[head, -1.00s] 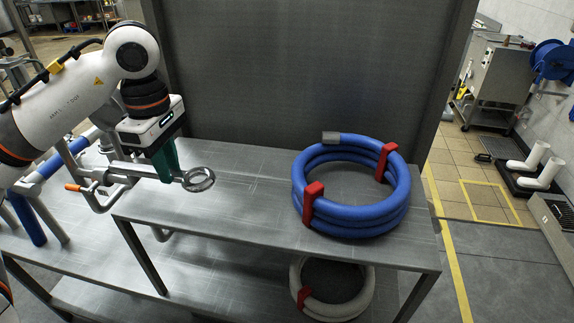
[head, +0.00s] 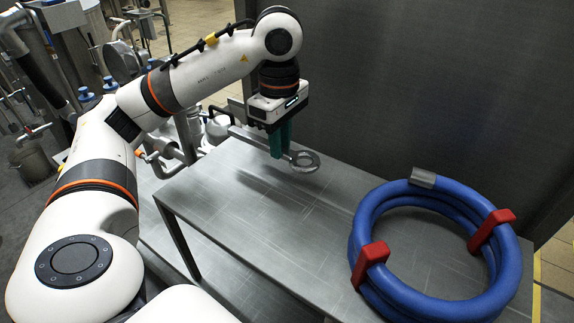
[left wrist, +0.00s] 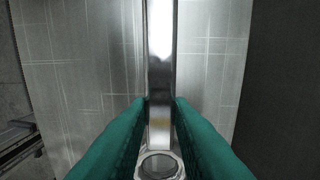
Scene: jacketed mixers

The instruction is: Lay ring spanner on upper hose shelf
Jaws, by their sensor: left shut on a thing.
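The ring spanner (head: 304,161) is a shiny metal bar with a ring end. My left gripper (head: 281,146), with green fingers, is shut on it near the ring and holds it roughly level over the left part of the upper shelf (head: 230,210). In the left wrist view the spanner's shaft (left wrist: 160,60) runs up between the two green fingers (left wrist: 160,112), with the ring at the bottom edge. The gap between spanner and shelf is hard to judge. My right gripper is not in view.
A coiled blue hose (head: 362,240) with red clips (head: 370,262) lies on the right of the shelf. A grey panel (head: 420,90) stands along the back. The shelf's left and middle are clear. Pipes (head: 165,150) stand beyond its left end.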

